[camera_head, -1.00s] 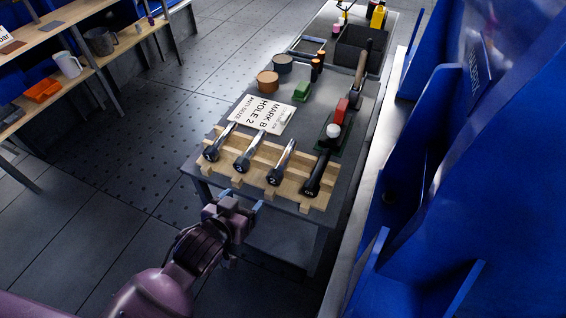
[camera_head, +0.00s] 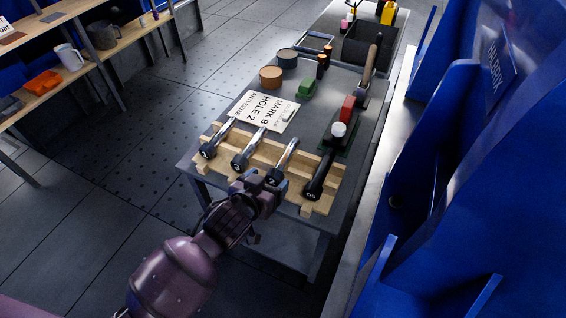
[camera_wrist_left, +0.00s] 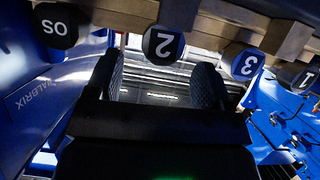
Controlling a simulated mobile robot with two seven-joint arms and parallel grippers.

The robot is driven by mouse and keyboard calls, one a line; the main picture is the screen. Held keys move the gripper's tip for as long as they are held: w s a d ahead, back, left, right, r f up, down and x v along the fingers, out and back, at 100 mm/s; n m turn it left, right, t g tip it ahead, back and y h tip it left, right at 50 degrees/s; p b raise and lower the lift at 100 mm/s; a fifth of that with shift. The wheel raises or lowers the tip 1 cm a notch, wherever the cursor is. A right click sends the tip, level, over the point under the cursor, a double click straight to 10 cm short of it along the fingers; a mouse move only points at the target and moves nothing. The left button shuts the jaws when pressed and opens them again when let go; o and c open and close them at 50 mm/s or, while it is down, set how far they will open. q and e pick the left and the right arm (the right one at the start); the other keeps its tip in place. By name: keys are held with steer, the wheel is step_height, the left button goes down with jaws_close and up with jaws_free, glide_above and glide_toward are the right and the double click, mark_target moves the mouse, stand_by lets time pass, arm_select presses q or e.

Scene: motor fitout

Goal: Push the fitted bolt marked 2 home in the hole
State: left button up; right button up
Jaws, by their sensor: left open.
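The bolt marked 2 (camera_head: 288,154) lies in the wooden rack, not in a hole, with its dark numbered head toward my left gripper (camera_head: 268,182). In the left wrist view the head marked 2 (camera_wrist_left: 163,43) shows just beyond and between the two fingers. My left gripper (camera_wrist_left: 160,85) is open, with a gap between its fingers and nothing held. Whether it touches the bolt cannot be told. The hole cannot be made out; blue machinery (camera_head: 460,150) stands at the right. My right gripper is not in view.
The wooden rack (camera_head: 326,206) also holds bolts marked 3 (camera_wrist_left: 245,65), 1 (camera_wrist_left: 305,78) and OS (camera_wrist_left: 56,27). A card (camera_head: 264,110), tins, a green block (camera_head: 306,88) and a hammer (camera_head: 370,65) lie behind on the grey table. Shelves stand at left.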

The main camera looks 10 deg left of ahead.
mark_target(272, 180)
arm_select(q)
steer(key=w+f, duration=0.1)
steer(key=w+f+b, duration=0.1)
steer(key=shift+w+d+f, duration=0.1)
steer(key=shift+w+d, duration=0.2)
steer(key=shift+w, duration=0.1)
steer(key=shift+w+d, duration=0.1)
steer(key=shift+w, duration=0.45)
steer(key=c, duration=1.4)
steer(key=shift+r, duration=0.3)
